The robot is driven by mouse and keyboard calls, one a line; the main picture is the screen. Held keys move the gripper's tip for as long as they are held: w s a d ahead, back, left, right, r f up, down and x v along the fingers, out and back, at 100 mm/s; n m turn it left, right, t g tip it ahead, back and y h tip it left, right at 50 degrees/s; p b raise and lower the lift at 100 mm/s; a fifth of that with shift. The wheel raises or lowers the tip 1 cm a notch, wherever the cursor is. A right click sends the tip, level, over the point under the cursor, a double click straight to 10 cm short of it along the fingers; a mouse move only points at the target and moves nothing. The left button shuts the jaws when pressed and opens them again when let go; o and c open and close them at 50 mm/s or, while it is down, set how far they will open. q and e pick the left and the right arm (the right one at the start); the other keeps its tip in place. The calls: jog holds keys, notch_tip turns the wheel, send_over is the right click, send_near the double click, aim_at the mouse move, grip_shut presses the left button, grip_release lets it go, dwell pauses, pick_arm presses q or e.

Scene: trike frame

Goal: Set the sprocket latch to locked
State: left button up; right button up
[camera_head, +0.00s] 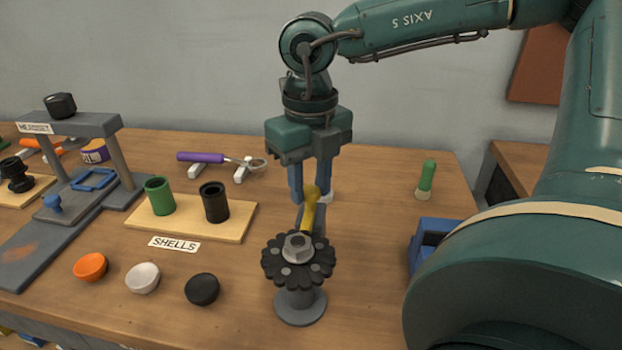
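The sprocket (298,268) is a dark toothed disc with a grey hex nut on top, standing on a round grey pedestal (300,307) near the front of the table. The latch (309,208) is a yellow lever behind the sprocket, tilted up, with a dark grey piece beside it. My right gripper (311,196) points straight down just behind the sprocket. Its two blue fingers are apart, with the top of the yellow lever showing between or just in front of their tips. I cannot tell whether they touch it. My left gripper is not in view.
A tray labelled SHELLS (237,219) holds a green cup (159,195) and a black cup (214,202). Orange, white and black caps lie in front. A purple-handled tool (200,157) rests behind. A grey press (75,125) stands left; a green peg (426,178) stands right.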

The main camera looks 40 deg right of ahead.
aim_at(310, 191)
jog(key=o, duration=0.4)
jog(key=shift+s+a, duration=0.1)
jog(key=shift+r, duration=0.1)
notch_tip(310, 191, up, 13)
jog(key=p, duration=0.1)
dwell(0.6)
